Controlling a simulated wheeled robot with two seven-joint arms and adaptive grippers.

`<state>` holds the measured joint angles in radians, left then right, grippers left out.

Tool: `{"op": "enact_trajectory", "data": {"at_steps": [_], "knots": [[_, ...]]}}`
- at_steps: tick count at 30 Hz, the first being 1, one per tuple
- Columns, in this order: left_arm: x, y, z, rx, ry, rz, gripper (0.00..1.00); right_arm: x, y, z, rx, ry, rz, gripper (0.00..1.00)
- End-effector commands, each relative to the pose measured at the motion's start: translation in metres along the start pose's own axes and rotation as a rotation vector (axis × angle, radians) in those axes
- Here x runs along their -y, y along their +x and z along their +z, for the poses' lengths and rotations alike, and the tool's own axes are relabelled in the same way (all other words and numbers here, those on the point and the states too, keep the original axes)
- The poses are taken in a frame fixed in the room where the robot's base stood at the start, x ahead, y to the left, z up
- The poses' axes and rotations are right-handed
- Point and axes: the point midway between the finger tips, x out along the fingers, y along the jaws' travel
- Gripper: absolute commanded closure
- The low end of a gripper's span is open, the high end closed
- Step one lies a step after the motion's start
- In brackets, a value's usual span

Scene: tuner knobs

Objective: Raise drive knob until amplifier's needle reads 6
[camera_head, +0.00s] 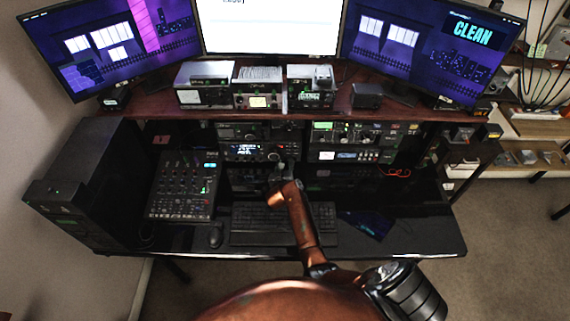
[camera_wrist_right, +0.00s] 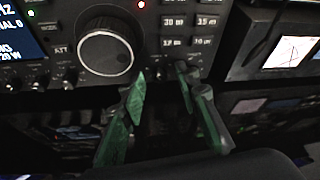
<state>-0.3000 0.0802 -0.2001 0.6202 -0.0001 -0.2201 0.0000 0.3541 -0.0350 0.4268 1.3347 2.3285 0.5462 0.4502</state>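The transceiver (camera_head: 243,151) with a lit blue display sits in the middle of the desk rack. Its large round dial (camera_wrist_right: 106,52) fills the upper left of the right wrist view. My right gripper (camera_head: 284,176) is in front of the rack. In the wrist view its two green-lit fingers (camera_wrist_right: 163,84) are apart, with tips just below and right of the dial and nothing clearly between them. A box with a lit meter (camera_head: 259,102) stands on the upper shelf; its needle is too small to read. I cannot tell which knob is the drive knob. My left gripper is out of view.
A mixer (camera_head: 184,187) stands left of the keyboard (camera_head: 262,224), with a mouse (camera_head: 215,236) between them. More rack units (camera_head: 350,134) lie right of the transceiver. Several small knobs and buttons (camera_wrist_right: 190,28) crowd the panel by the dial. The right desk front is fairly clear.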

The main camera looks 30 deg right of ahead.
Motion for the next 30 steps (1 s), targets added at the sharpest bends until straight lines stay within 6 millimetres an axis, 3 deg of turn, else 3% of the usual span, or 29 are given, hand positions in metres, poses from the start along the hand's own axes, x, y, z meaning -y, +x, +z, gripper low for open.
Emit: {"op": "enact_trajectory", "data": {"at_steps": [7, 21, 30], "knots": [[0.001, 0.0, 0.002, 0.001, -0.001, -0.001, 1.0, -0.001, -0.008, -0.001, 0.0, 0.0, 0.001, 0.7], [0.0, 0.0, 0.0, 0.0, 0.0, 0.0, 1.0, 0.0, -0.07, -0.001, -0.001, 0.0, 0.0, 0.7], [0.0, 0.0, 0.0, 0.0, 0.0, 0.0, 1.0, 0.0, -0.075, 0.0, 0.0, 0.0, 0.0, 0.7]]}}
